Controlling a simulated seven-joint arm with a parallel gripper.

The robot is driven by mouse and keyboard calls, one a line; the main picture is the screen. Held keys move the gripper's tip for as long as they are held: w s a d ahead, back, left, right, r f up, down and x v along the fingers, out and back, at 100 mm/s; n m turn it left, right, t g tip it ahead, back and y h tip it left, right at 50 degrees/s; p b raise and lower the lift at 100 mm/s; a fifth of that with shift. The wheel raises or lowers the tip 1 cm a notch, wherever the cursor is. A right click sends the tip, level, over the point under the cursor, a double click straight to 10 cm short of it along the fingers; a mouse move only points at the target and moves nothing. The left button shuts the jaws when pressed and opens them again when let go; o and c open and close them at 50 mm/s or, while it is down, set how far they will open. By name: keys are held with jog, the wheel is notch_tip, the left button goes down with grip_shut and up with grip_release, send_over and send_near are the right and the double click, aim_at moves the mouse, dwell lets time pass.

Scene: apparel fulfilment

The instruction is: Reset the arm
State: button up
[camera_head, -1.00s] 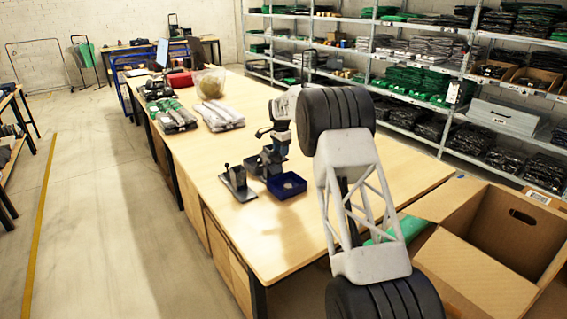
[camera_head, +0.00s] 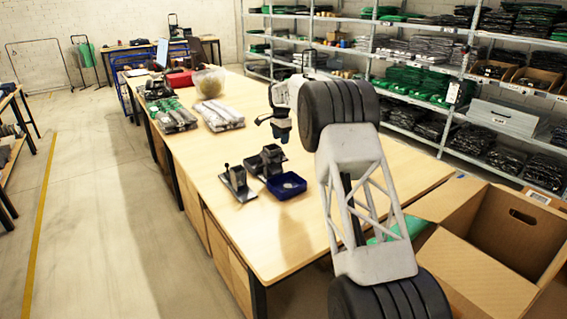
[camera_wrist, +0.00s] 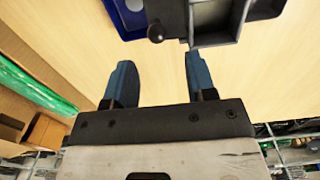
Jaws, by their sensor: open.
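My gripper (camera_wrist: 157,82) shows in the wrist view with its two blue fingers apart and nothing between them. In the head view my gripper (camera_head: 281,136) hangs above the wooden table (camera_head: 300,222), beside the dark tabletop devices. A blue tray (camera_head: 286,185) with a pale round thing in it sits on the table just below; its edge also shows at the top of the wrist view (camera_wrist: 128,15). A dark device (camera_head: 266,160) stands behind the tray, and a smaller one with a lever (camera_head: 238,183) stands to its left.
An open cardboard box (camera_head: 490,275) stands at the right. Bagged garments (camera_head: 218,115), a clear bag (camera_head: 209,80) and a red item (camera_head: 179,80) lie farther back on the table. Stocked shelves (camera_head: 430,75) line the back right. The near tabletop is clear.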

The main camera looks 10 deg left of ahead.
jog(key=s+d+r+n, duration=0.2)
jog(key=s+d+r, duration=1.1)
jog(key=d+r, duration=0.2)
jog(key=s+d+r+n+t, duration=0.1)
jog(key=s+d+r, duration=0.3)
jog(key=s+d, duration=0.45)
jog(key=s+d+r+n, duration=0.1)
jog(key=s+d+r, duration=0.35)
jog(key=s, duration=0.75)
jog(key=s+d+n, duration=0.1)
jog(key=s+d, duration=0.2)
jog(key=s, duration=0.5)
jog(key=s+d+f+n+t, duration=0.1)
jog(key=s+d, duration=0.2)
jog(key=s, duration=0.4)
jog(key=s+d+n, duration=0.1)
jog(key=s+d, duration=0.2)
jog(key=s, duration=0.5)
jog(key=s+d+f, duration=0.1)
jog(key=s+f, duration=0.2)
jog(key=s, duration=0.4)
jog(key=s+d+f+n, duration=0.1)
jog(key=s+d+f, duration=0.1)
jog(key=s, duration=0.5)
jog(key=s+d+f, duration=0.2)
jog(key=s+f, duration=0.2)
jog(key=s, duration=0.3)
jog(key=shift+s+f+n+t, duration=0.3)
jog(key=shift+n, duration=0.1)
